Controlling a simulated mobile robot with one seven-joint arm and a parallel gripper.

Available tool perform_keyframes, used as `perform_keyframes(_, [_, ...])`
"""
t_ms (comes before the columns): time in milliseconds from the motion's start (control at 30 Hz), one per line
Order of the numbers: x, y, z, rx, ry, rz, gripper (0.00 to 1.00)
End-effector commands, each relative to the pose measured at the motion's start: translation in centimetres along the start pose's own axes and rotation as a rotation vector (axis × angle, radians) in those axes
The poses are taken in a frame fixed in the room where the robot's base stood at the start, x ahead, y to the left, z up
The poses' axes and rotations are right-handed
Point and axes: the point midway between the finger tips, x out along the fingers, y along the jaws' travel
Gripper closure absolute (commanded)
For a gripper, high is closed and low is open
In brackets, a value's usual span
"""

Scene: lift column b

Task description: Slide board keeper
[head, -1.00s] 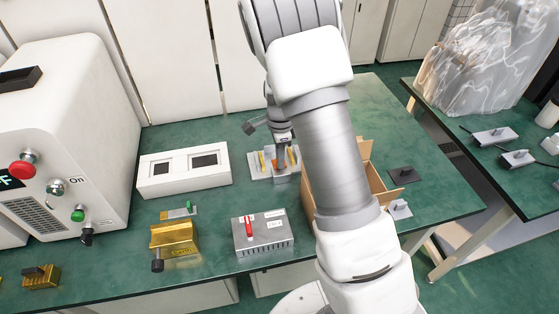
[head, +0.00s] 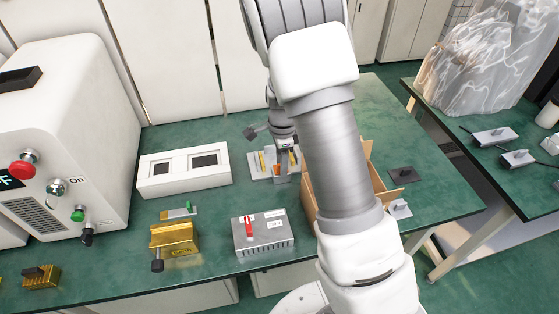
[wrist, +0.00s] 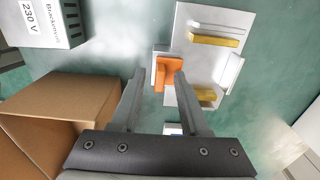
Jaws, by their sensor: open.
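A light board-like piece (wrist: 232,72) sits at the plate's right side. In the head view my gripper (head: 286,154) is over the fixture.
An open cardboard box (head: 386,197) stands close right of the fixture. A white two-window box (head: 185,172) is to the left. A grey power unit (head: 262,236) and a brass block (head: 175,239) are in front.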

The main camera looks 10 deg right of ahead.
Motion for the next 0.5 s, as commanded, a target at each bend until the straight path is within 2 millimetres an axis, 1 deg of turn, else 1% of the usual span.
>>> perform_keyframes(167, [-0.8,0.0,0.0,0.0,0.0,0.0,0.55])
perform_keyframes(500, [-3.6,0.0,0.0,0.0,0.0,-0.001,0.55])
